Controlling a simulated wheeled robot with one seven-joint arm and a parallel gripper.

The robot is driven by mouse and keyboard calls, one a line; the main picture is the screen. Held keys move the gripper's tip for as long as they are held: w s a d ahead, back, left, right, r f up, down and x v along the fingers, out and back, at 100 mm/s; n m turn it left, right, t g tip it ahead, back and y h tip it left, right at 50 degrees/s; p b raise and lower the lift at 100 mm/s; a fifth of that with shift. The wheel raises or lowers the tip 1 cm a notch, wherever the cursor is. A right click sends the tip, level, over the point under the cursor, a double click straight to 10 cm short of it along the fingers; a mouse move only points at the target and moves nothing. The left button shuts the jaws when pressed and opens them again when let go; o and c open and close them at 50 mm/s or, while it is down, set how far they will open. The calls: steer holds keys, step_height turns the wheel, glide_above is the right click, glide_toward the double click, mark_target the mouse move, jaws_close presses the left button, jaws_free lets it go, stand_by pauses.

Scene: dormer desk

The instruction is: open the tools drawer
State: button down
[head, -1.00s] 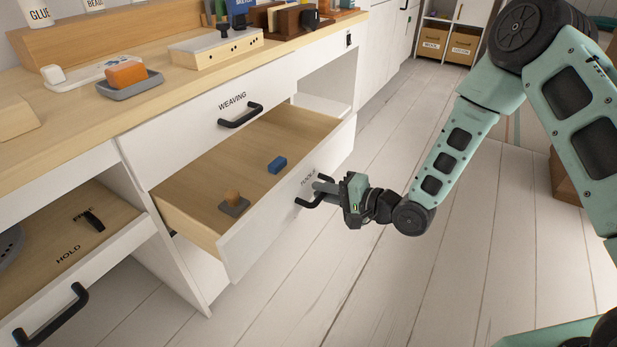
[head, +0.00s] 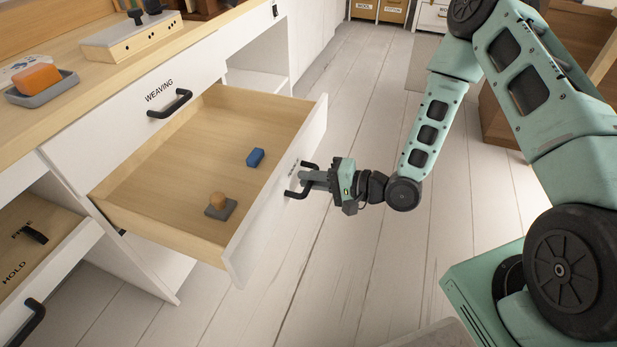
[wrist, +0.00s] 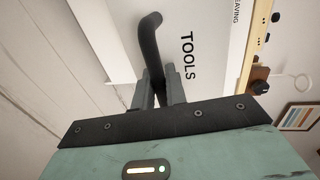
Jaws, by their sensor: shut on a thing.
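The tools drawer (head: 268,215) is pulled well out below the weaving drawer, and its wooden inside is in view. A small blue block (head: 255,158) and a grey piece with a tan knob (head: 219,206) lie on its floor. My gripper (head: 308,180) is at the drawer's front, shut on the black bar handle (head: 291,193). In the wrist view, my two fingers (wrist: 158,92) sit on either side of the handle (wrist: 148,42), beside the word TOOLS on the white front.
The weaving drawer (head: 145,104) above is shut. At lower left, another drawer (head: 45,262) marked HOLD stands partly open. An orange block in a grey tray (head: 40,88) is on the desktop. The plank floor (head: 360,260) in front is clear.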

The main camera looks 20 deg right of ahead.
steer(key=c, duration=1.5)
jaws_free()
steer(key=shift+d, duration=0.1)
steer(key=p+v, duration=0.4)
steer(key=v, duration=1.3)
steer(key=shift+s+d, duration=0.1)
